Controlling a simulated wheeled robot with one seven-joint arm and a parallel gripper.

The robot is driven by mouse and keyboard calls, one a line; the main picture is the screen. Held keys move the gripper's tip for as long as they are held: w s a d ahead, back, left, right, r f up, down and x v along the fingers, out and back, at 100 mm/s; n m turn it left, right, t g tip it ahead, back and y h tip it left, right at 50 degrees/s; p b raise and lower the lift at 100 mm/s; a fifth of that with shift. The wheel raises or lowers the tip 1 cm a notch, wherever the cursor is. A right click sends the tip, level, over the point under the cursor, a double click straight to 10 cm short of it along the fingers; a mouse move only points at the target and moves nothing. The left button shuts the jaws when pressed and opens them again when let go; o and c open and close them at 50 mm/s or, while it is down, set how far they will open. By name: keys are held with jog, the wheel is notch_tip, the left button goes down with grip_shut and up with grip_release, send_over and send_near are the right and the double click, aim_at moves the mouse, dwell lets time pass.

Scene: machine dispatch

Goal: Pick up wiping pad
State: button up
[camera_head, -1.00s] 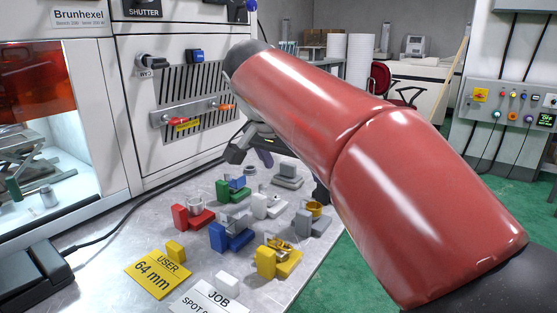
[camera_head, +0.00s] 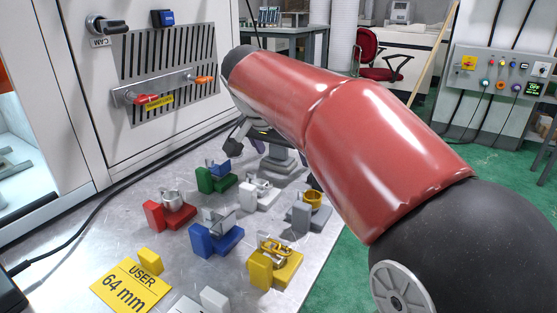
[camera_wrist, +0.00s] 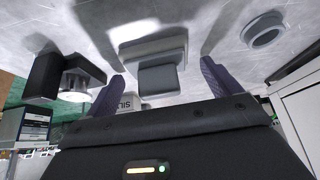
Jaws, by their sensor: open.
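The wiping pad looks to be the grey block with a raised grip on a flat base; it lies on the metal bench behind the coloured fixtures in the head view (camera_head: 279,161). In the wrist view the wiping pad (camera_wrist: 160,78) sits ahead of my gripper (camera_wrist: 162,70), with its raised grip between the two purple fingers. The fingers are apart, with visible gaps on both sides. In the head view my gripper (camera_head: 248,142) is at the pad, partly hidden by my red arm.
Red (camera_head: 168,210), green (camera_head: 212,179), blue (camera_head: 215,239) and yellow (camera_head: 274,268) fixtures stand nearer on the bench, with white and grey ones. A round ring (camera_wrist: 264,30) lies beside the pad. The machine front (camera_head: 165,85) borders the bench at left.

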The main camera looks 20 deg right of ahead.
jog(key=c, duration=1.1)
jog(key=shift+o, duration=0.2)
jog(key=shift+r, duration=0.1)
notch_tip(320, 180, up, 20)
jog(key=p, duration=0.3)
jog(key=shift+p, duration=0.3)
jog(key=o, duration=0.3)
jog(key=shift+c, duration=1)
